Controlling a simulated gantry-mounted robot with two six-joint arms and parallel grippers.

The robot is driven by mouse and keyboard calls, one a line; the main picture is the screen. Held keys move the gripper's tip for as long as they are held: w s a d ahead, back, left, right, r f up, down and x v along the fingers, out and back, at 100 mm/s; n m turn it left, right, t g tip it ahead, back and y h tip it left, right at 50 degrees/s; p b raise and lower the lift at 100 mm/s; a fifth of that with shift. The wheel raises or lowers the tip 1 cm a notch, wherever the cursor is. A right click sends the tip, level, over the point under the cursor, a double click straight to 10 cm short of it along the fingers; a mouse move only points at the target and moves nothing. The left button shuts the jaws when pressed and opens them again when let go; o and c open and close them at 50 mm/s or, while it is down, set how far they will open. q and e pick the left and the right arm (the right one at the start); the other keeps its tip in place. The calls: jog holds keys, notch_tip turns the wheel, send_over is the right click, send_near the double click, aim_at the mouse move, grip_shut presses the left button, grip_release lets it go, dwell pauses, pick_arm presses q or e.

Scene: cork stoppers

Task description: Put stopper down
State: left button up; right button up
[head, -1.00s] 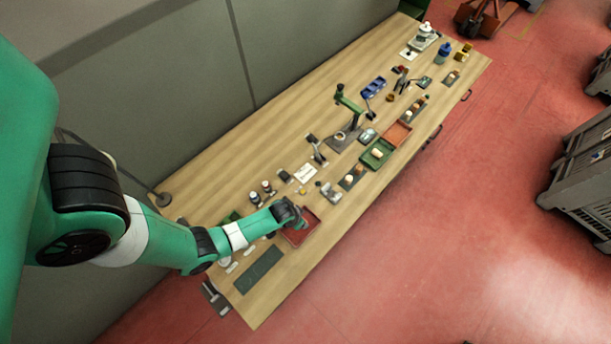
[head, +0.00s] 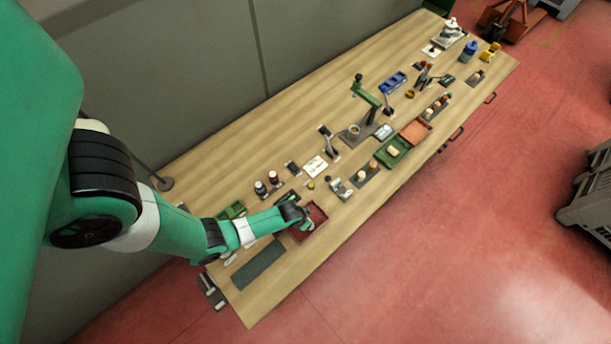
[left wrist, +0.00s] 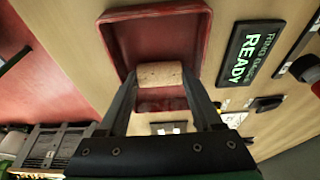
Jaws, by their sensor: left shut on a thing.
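A tan, speckled cork stopper (left wrist: 159,74) is clamped between the two fingertips of my left gripper (left wrist: 160,80) in the left wrist view. Behind it is the inside of a red tray (left wrist: 111,44) with raised walls. In the head view the red tray (head: 316,228) lies near the table's front edge, and my left gripper (head: 303,214) is over its left part. The stopper is hidden there by the gripper. I cannot tell whether the stopper touches the tray floor. My right gripper is not in view.
A dark display reading "READY" (left wrist: 250,53) lies beside the tray. On the table (head: 215,165), a dark mat (head: 258,265) lies left of the tray. A green tray (head: 403,145), an orange tray (head: 415,130) and a green-armed press (head: 368,92) stand further right.

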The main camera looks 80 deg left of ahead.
pick_arm(q)
jog(key=o, duration=1.1)
jog(key=shift+o, duration=0.2)
jog(key=p+v, duration=0.6)
jog(key=v, duration=0.1)
jog(key=shift+r+p, duration=0.3)
jog(key=shift+r, duration=0.1)
